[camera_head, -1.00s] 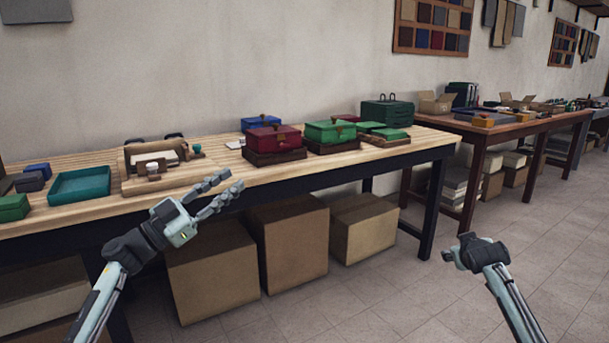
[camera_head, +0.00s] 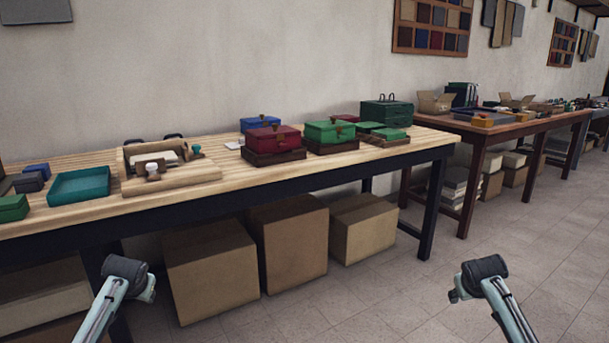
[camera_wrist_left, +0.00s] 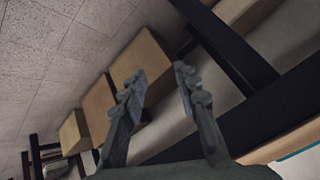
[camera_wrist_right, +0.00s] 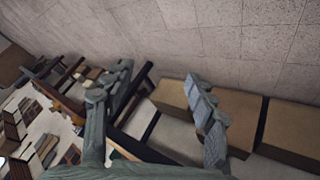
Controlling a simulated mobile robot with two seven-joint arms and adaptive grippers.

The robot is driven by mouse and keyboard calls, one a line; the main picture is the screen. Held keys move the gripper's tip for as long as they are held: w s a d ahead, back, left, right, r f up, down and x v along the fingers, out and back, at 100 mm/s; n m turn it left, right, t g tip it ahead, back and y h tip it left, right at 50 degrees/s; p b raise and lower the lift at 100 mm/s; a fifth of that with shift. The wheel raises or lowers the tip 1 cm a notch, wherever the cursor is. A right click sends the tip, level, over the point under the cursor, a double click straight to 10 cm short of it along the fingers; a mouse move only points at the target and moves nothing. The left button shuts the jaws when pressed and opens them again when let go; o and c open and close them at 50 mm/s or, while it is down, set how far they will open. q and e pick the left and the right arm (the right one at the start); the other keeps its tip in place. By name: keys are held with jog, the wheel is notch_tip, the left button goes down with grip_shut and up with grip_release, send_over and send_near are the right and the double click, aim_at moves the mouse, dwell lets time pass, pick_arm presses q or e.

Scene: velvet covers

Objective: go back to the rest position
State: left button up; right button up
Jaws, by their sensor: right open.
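My left gripper shows in the left wrist view (camera_wrist_left: 158,82), its two fingers spread apart with nothing between them. My right gripper shows in the right wrist view (camera_wrist_right: 160,85), also spread and empty.
On the bench are a teal tray (camera_head: 80,186), a wooden fixture (camera_head: 190,176), a red box (camera_head: 272,138) and a green box (camera_head: 330,131). Cardboard boxes (camera_head: 290,240) stand beneath. A second table (camera_head: 500,128) is at the right. The tiled floor (camera_head: 400,300) between my arms is clear.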

pick_arm(q)
jog(key=s+d+f+m+g+h, duration=0.1)
jog(key=s+d+f, duration=0.3)
jog(key=s+f, duration=0.4)
jog(key=s+d+f+g, duration=0.1)
jog(key=s+d+f, duration=0.3)
jog(key=s+f, duration=0.45)
pick_arm(e)
jog(key=s+a+f+n+g+y, duration=0.1)
jog(key=s+a+f, duration=0.3)
jog(key=s+f, duration=0.4)
jog(key=s+a+f+g+y, duration=0.1)
jog(key=s+a+f, duration=0.3)
jog(key=s+f, duration=0.45)
pick_arm(q)
jog(key=s+d+f+g+h, duration=0.1)
jog(key=s+d, duration=0.2)
jog(key=s, duration=0.8)
jog(key=s+d+f+g, duration=0.1)
jog(key=s+d+f, duration=0.1)
jog(key=s, duration=0.9)
jog(key=shift+d+h, duration=0.4)
pick_arm(e)
jog(key=s+a+f+g, duration=0.1)
jog(key=s+a, duration=0.2)
jog(key=s, duration=0.8)
jog(key=s+a+f+g+y, duration=0.1)
jog(key=s+a+f, duration=0.1)
jog(key=s, duration=0.9)
jog(key=shift+a, duration=0.45)
